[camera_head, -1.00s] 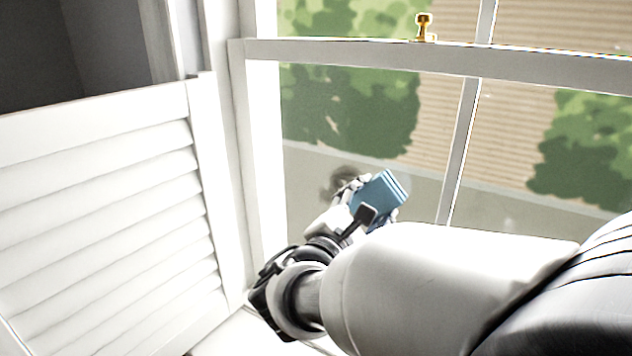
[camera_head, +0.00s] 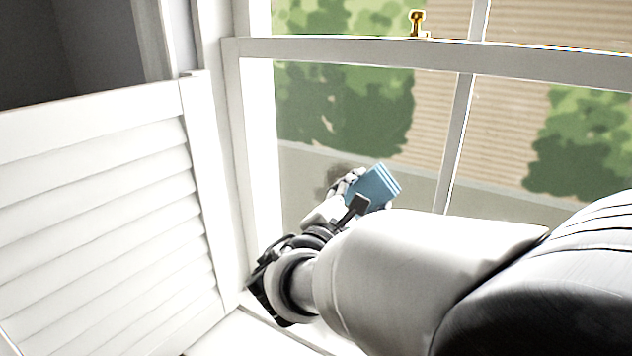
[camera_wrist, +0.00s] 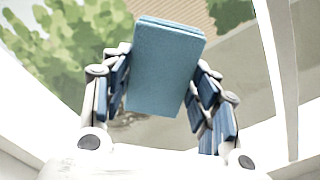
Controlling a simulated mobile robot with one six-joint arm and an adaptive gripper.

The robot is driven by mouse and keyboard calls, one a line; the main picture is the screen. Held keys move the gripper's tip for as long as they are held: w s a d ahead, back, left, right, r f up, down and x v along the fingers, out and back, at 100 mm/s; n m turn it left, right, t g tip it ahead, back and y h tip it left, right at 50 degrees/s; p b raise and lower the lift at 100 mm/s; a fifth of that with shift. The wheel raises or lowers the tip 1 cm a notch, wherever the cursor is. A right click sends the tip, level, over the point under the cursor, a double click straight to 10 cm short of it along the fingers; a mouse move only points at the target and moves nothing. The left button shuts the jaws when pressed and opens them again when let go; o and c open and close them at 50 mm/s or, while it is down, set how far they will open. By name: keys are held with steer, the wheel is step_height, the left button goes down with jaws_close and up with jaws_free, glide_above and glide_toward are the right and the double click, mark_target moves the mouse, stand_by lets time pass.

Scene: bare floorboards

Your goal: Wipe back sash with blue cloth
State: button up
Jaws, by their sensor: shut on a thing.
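A folded blue cloth (camera_head: 374,187) is held in my gripper (camera_head: 355,192) in front of the lower window pane. In the wrist view the blue cloth (camera_wrist: 165,68) stands between the two fingers of my gripper (camera_wrist: 163,92), which are shut on it. The window sash (camera_head: 232,130) has a white frame, with a meeting rail (camera_head: 350,52) across the top and a slim vertical bar (camera_head: 455,140). A dark smudge (camera_head: 338,172) shows on the glass just left of the cloth, partly hidden by my gripper. I cannot tell whether the cloth touches the glass.
A white louvred shutter (camera_head: 100,220) stands open on the left, close to my wrist. A brass latch (camera_head: 417,24) sits on the meeting rail. The white sill (camera_head: 245,335) lies below. The glass right of the cloth is clear.

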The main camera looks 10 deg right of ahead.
steer(key=shift+w+a+p, duration=0.15)
steer(key=shift+w+a, duration=1.2)
steer(key=shift+a, duration=0.5)
steer(key=shift+w+a+p, duration=0.15)
steer(key=shift+w+a, duration=1.2)
steer(key=shift+a, duration=0.55)
steer(key=shift+w+a+p, duration=0.15)
steer(key=shift+w+a, duration=1.2)
steer(key=shift+a, duration=0.5)
steer(key=shift+d, duration=0.1)
steer(key=shift+s+d+b, duration=0.95)
steer(key=shift+s+d, duration=0.45)
steer(key=shift+d, duration=0.55)
steer(key=shift+s+d+b, duration=0.95)
steer(key=shift+s+d, duration=0.45)
steer(key=shift+d, duration=0.5)
steer(key=shift+s+d+b, duration=0.95)
steer(key=shift+s+d, duration=0.45)
steer(key=shift+d, duration=0.55)
steer(key=shift+w+a+f+p, duration=0.25)
steer(key=shift+w+a+f, duration=0.2)
steer(key=shift+w+a, duration=1.25)
steer(key=shift+w+a+f+p, duration=0.35)
steer(key=shift+w+a, duration=0.75)
steer(key=shift+a, duration=1.1)
steer(key=shift+w+a+f+p, duration=0.2)
steer(key=shift+w+a+f, duration=0.3)
steer(key=shift+w+a, duration=1.2)
